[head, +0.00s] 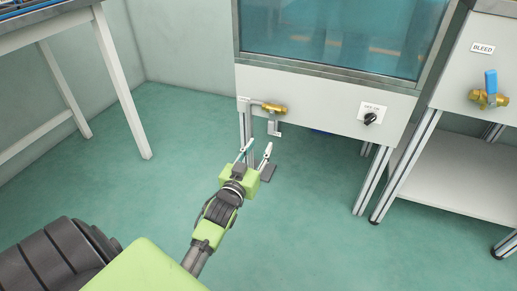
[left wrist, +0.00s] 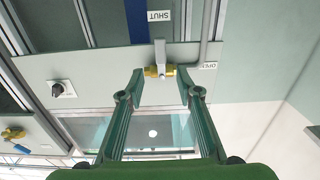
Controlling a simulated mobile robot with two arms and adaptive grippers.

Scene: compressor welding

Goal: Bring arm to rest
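My left gripper (head: 257,151) is open and empty. It stands in front of and below a brass valve (head: 272,108) on the front of the cabinet, apart from it in the head view. In the left wrist view, which is upside down, the valve (left wrist: 153,72) shows between the two spread green fingers (left wrist: 160,84). Its grey handle (head: 274,127) hangs down in the head view. In the left wrist view the handle (left wrist: 160,50) points at a label reading SHUT (left wrist: 159,16). My right gripper is not in view.
The cabinet has a glass front (head: 335,38) and a black knob (head: 370,118). A BLEED panel with a blue-handled valve (head: 490,88) stands at right, above a white shelf (head: 462,180). A white-legged table (head: 120,80) is at upper left. The green floor (head: 320,235) around my arm is clear.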

